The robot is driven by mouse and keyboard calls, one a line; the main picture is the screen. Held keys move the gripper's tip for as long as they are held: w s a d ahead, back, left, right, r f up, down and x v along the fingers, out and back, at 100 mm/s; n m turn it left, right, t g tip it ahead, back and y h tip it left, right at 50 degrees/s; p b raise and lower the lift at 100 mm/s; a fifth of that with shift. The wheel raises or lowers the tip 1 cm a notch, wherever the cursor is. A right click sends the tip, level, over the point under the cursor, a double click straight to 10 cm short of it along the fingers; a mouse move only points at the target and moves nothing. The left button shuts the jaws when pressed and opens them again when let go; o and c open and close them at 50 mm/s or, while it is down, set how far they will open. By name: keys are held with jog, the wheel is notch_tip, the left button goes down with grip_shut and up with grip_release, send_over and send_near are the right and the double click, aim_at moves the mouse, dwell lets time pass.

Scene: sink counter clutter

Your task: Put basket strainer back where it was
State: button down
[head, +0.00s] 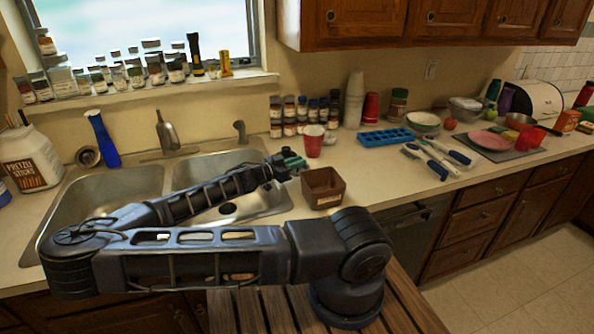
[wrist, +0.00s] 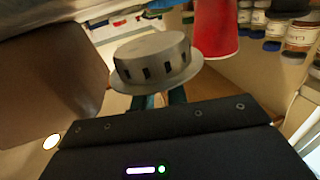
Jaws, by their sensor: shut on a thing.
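The basket strainer (wrist: 155,60) is a grey metal piece with a wide rim and dark slots around its side. In the wrist view it sits between the teal fingers of my gripper (wrist: 162,99), which is shut on it. In the head view my gripper (head: 288,160) is above the counter behind the right sink basin, left of the brown box and near the red cup. The strainer cannot be made out clearly there. The double sink (head: 125,185) has a dark drain opening (head: 227,208) in its right basin, partly close to my arm.
A brown open box (head: 323,187) stands just right of my gripper, and a red cup (head: 313,140) just behind. The faucet (head: 167,132) rises behind the sink.

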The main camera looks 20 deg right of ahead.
aim_at(296, 170)
jog(key=shift+f, duration=1.65)
jog(key=c, duration=1.4)
grip_release()
jog(key=shift+f, duration=0.1)
jog(key=shift+a, duration=0.2)
jog(key=v, duration=1.1)
jog(key=shift+a, duration=0.3)
